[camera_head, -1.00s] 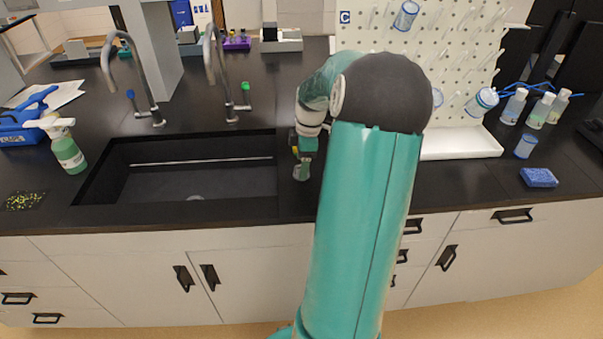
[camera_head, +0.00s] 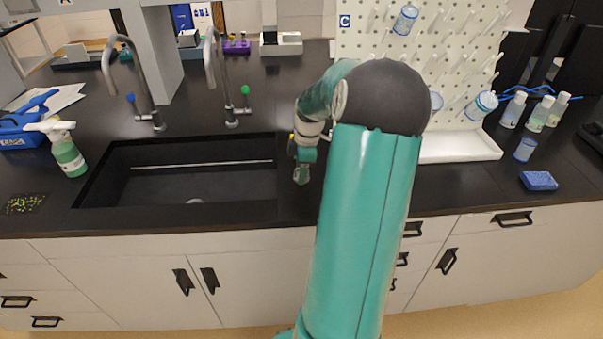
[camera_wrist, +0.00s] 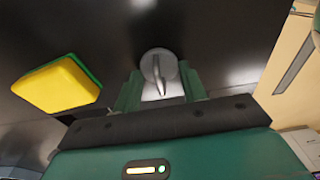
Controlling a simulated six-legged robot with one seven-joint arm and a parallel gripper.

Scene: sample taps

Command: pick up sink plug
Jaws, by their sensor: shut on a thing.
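The sink plug (camera_wrist: 158,66) is a round grey disc with a raised fin-like handle, seen in the wrist view between the green fingers of my gripper (camera_wrist: 161,84). The gripper is shut on it. In the head view my gripper (camera_head: 302,174) points down at the black counter, just right of the sink, and the plug cannot be made out there. I cannot tell whether the plug touches the counter.
A yellow and green sponge (camera_wrist: 56,84) lies left of the plug in the wrist view. The black sink (camera_head: 150,186) is left of my gripper, with two taps behind. A white pegboard rack (camera_head: 462,147) stands at right. A blue sponge (camera_head: 538,180) lies farther right.

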